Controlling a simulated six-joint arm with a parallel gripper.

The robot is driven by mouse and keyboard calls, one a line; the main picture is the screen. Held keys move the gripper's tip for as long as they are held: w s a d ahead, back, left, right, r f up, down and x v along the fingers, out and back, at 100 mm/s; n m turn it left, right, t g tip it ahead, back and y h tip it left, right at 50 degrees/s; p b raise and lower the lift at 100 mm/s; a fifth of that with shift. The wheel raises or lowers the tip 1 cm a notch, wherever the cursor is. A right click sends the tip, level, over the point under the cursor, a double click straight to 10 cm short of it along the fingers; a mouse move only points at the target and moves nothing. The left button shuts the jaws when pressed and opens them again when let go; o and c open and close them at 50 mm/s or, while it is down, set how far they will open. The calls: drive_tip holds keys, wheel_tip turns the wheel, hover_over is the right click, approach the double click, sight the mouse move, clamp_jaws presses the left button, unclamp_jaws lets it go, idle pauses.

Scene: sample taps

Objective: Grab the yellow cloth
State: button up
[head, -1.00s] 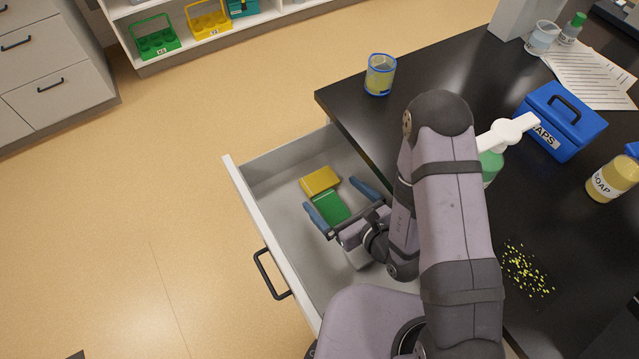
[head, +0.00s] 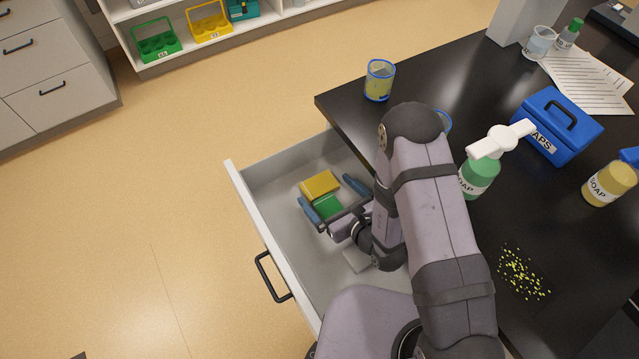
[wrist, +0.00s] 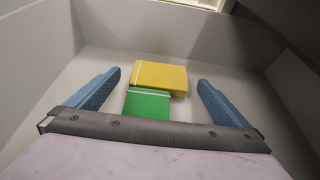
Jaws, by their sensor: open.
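A folded yellow cloth (head: 319,184) lies in the open drawer (head: 238,188), near its far end. A folded green cloth (head: 327,206) lies against its near side. In the wrist view the yellow cloth (wrist: 160,77) is ahead between the fingers, with the green cloth (wrist: 148,104) nearer to me. My gripper (head: 331,197) is open and empty inside the drawer. Its two blue fingers stand on either side of the cloths; in the wrist view my gripper (wrist: 158,90) has clear gaps on both sides. I cannot tell how high the fingertips are above the drawer floor.
The drawer walls surround my gripper. A light grey object (head: 356,260) lies partly hidden under my arm. On the black bench (head: 450,80) stand a blue-rimmed beaker (head: 379,80), a green soap bottle (head: 480,175), a blue box (head: 556,125) and a yellow soap bottle (head: 611,184). Yellow bits (head: 522,273) are scattered there.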

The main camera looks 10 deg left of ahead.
sight(323, 190)
drive_tip(key=shift+x, duration=1.35)
drive_tip(key=shift+c, duration=0.6)
drive_tip(key=c, duration=1)
drive_tip(key=shift+r, duration=0.1)
wheel_tip(323, 190, up, 18)
drive_tip(key=shift+p, duration=0.4)
